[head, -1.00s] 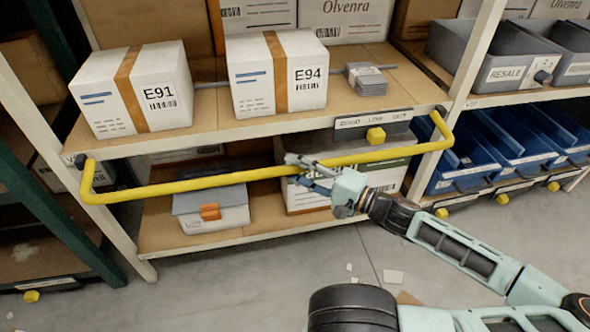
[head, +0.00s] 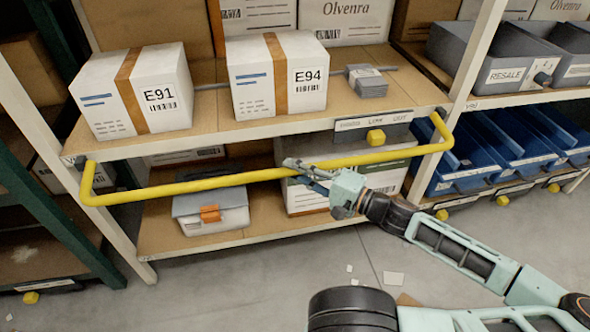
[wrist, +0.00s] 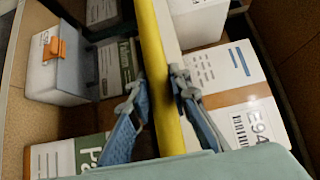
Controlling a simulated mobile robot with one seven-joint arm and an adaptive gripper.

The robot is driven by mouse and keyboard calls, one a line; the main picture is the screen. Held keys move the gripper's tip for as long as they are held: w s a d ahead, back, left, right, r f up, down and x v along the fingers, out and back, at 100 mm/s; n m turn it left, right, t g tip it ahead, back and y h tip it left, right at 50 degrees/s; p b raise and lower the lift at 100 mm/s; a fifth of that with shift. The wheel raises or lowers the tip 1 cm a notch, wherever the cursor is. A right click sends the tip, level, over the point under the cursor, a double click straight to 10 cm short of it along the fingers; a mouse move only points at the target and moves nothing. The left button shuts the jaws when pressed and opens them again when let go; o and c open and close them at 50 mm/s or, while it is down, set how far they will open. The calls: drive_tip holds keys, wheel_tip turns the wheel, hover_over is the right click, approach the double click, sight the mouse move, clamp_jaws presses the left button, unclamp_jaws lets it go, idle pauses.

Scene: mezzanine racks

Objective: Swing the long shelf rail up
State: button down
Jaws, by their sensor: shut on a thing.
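The long yellow shelf rail (head: 205,184) spans the front of the rack, just below the edge of the upper shelf. Its bent ends join the rack at the left and right uprights. My gripper (head: 298,172) is at the rail, right of its middle. In the wrist view the rail (wrist: 152,70) runs between the two fingers of my gripper (wrist: 158,100), which are shut on it. The exact finger contact is small in the head view.
Boxes E91 (head: 132,92) and E94 (head: 277,78) stand on the upper shelf (head: 215,108) behind the rail. A grey bin with an orange latch (head: 212,210) and a large white box (head: 308,198) sit below. Blue bins (head: 480,158) are at right. Paper scraps (head: 393,278) lie on the floor.

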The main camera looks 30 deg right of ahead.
wheel_tip(320, 180, up, 3)
drive_tip(key=m+g+p, duration=0.1)
drive_tip(key=p, duration=0.6)
drive_tip(key=shift+s+r, duration=0.1)
wheel_tip(320, 180, up, 2)
drive_tip(key=g+p, duration=0.1)
drive_tip(key=p, duration=0.2)
drive_tip(key=m+g+h+p, duration=0.1)
drive_tip(key=p, duration=0.2)
drive_tip(key=shift+r+m, duration=0.2)
drive_tip(key=shift+m, duration=0.1)
drive_tip(key=r+g+p, duration=0.1)
drive_tip(key=p, duration=0.2)
drive_tip(key=w+r+m+p, duration=0.1)
drive_tip(key=p, duration=0.2)
drive_tip(key=shift+w+d+r+g, duration=0.1)
drive_tip(key=shift+r+g, duration=0.15)
drive_tip(key=shift+g, duration=0.15)
drive_tip(key=shift+w+d+r+m+g+y+p, duration=0.15)
drive_tip(key=shift+w+d+r+m+g+p, duration=0.4)
drive_tip(key=shift+w+r+m+g+p, duration=0.95)
drive_tip(key=shift+w+d+r+m+g+y+p, duration=0.15)
drive_tip(key=shift+w+d+r+g+p, duration=0.7)
drive_tip(key=shift+w, duration=1.3)
drive_tip(key=shift+w+d+r+m+g+y+p, duration=0.1)
drive_tip(key=shift+w+d+r+m+g+p, duration=0.1)
drive_tip(key=shift+w+r+m+g+p, duration=1.05)
drive_tip(key=shift+w+f+n+g, duration=0.3)
drive_tip(key=shift+w+f+n, duration=0.1)
drive_tip(key=shift+w, duration=0.25)
